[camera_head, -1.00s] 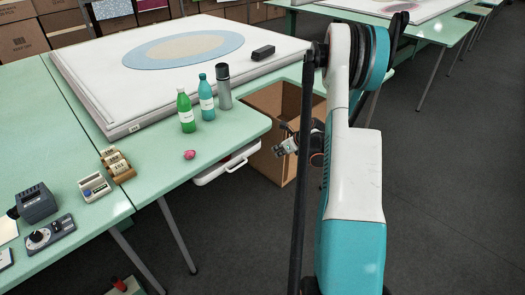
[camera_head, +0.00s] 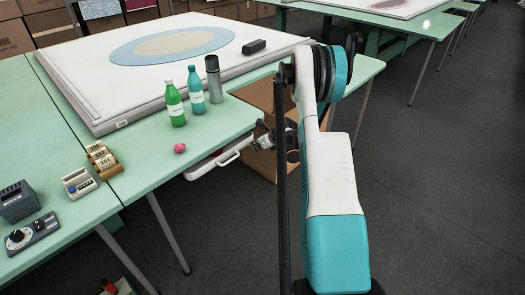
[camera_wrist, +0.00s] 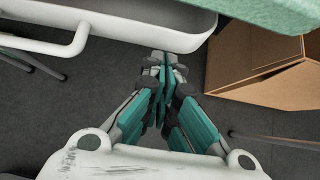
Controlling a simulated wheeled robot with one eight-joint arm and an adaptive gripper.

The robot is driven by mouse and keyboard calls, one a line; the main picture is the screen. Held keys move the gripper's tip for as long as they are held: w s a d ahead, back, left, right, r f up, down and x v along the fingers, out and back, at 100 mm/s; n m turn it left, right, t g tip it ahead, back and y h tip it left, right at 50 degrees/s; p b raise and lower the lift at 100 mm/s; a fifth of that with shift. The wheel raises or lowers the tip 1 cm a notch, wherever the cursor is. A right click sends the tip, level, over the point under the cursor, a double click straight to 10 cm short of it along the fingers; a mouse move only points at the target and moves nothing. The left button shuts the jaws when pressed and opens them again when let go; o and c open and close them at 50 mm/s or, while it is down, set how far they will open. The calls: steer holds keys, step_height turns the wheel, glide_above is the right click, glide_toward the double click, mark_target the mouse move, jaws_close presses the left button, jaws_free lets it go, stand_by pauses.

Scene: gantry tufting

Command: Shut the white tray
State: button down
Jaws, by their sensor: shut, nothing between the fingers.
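The white tray (camera_head: 205,165) is a shallow drawer under the front edge of the green table, sticking out a little, with a white bar handle (camera_head: 228,158) on its front. In the wrist view the tray's white front (camera_wrist: 165,30) spans the top, with its handle (camera_wrist: 75,40) at upper left. My gripper (camera_head: 259,140) is just right of the tray in the head view. In the wrist view my gripper (camera_wrist: 163,65) is shut and empty, its tips close to the right end of the tray front. I cannot tell whether they touch.
A cardboard box (camera_head: 262,160) stands right of the tray, below the table edge (camera_wrist: 275,12). A green bottle (camera_head: 175,105), a teal bottle (camera_head: 196,92), a grey flask (camera_head: 214,80) and a pink lump (camera_head: 179,148) stand on the table above. The floor at right is clear.

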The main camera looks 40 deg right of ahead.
mark_target(249, 139)
steer(key=shift+w, duration=0.45)
steer(key=w, duration=0.4)
steer(key=shift+w+a, duration=0.1)
steer(key=shift+w, duration=0.15)
steer(key=shift+r, duration=0.1)
steer(key=shift+w, duration=0.1)
